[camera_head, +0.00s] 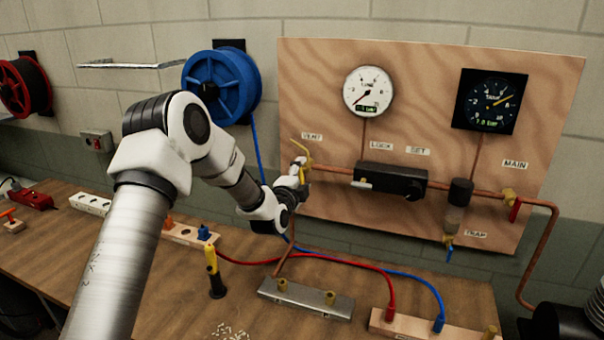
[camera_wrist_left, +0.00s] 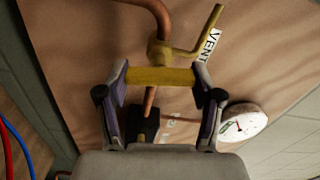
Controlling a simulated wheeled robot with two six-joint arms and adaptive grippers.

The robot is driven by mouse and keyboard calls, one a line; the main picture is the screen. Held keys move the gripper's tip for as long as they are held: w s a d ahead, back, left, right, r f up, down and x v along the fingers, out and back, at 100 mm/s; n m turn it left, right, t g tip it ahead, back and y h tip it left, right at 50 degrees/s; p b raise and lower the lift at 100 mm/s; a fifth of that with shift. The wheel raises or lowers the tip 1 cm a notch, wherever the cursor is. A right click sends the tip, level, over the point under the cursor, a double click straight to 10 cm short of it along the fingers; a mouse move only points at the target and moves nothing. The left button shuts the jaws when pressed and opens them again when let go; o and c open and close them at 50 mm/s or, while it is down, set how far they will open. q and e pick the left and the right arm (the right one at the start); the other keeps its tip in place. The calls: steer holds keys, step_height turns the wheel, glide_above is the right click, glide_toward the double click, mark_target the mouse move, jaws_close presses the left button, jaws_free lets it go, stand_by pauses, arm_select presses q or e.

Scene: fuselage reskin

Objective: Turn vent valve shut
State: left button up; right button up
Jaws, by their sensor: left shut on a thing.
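The vent valve (camera_head: 300,147) is brass-yellow and sits at the left end of the copper pipe on the plywood panel, under the VENT label (camera_head: 312,136). In the left wrist view the valve body (camera_wrist_left: 159,52) shows with one yellow arm slanting up to the right beside the label. A yellow bar (camera_wrist_left: 160,76) spans the gap between my fingers. My left gripper (camera_head: 302,172) is at the valve and shut on this yellow handle, one finger at each end of the bar. It also shows in the left wrist view (camera_wrist_left: 161,90). My right gripper is out of view.
The panel (camera_head: 440,70) carries a white line gauge (camera_head: 368,92), a black tank gauge (camera_head: 490,100), a black regulator (camera_head: 392,182), a red main handle (camera_head: 514,210) and a blue trap handle (camera_head: 449,250). A blue hose reel (camera_head: 222,87) hangs left. Hoses cross the bench (camera_head: 180,290).

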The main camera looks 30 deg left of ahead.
arm_select(q)
steer(key=shift+r+m, duration=0.15)
steer(key=shift+m, duration=0.85)
steer(key=shift+a, duration=0.1)
steer(key=o, duration=1.2)
steer(key=shift+w, duration=0.1)
steer(key=shift+c, duration=0.2)
steer(key=shift+a, duration=0.1)
steer(key=shift+f, duration=0.2)
steer(key=v, duration=1.2)
